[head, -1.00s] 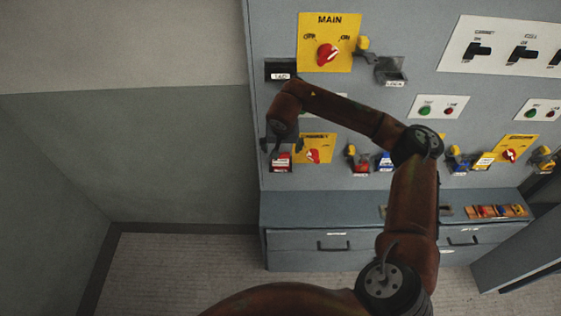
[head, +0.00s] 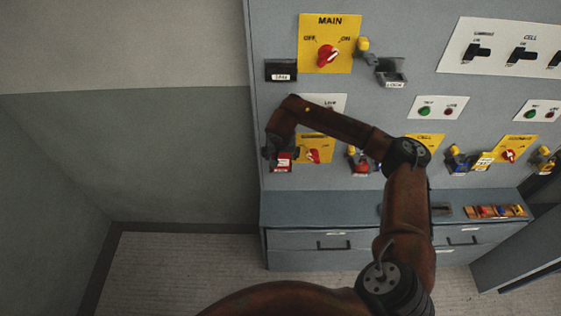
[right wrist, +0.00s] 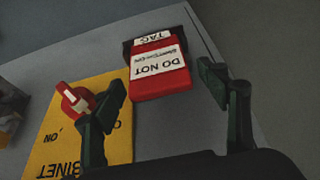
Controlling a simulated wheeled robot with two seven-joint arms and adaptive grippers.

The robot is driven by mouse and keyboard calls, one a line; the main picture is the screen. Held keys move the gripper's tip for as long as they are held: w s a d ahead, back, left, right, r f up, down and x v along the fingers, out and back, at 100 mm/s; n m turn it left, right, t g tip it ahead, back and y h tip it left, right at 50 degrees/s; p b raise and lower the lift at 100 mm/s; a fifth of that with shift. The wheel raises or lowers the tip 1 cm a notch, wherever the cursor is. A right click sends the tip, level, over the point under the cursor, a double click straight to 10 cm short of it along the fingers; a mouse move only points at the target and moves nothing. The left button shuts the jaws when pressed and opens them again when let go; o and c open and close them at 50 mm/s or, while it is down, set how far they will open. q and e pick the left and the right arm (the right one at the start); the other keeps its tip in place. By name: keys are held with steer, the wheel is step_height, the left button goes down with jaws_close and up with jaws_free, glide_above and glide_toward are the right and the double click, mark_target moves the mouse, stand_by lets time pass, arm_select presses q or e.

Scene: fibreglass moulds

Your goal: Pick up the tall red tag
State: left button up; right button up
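A red tag (right wrist: 160,82) with a white "DO NOT" label hangs in a dark holder marked "TAG" (right wrist: 152,40) in the right wrist view. The same tag (head: 283,160) shows small at the panel's left edge in the head view, partly beside my gripper. My right gripper (right wrist: 162,84) is open, with one dark finger on each side of the tag and visible gaps to both. In the head view the right gripper (head: 271,152) is close to the tag, its fingers hard to make out. My left gripper is not in view.
A yellow switch plate (right wrist: 85,125) with a red knob (right wrist: 75,100) sits close beside one finger. Other red and blue items (head: 361,166) hang to the right on the grey panel. A ledge with drawers (head: 330,238) juts out below. Left of the panel is open space.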

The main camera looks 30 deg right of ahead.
steer(key=c, duration=0.9)
steer(key=shift+r, duration=0.1)
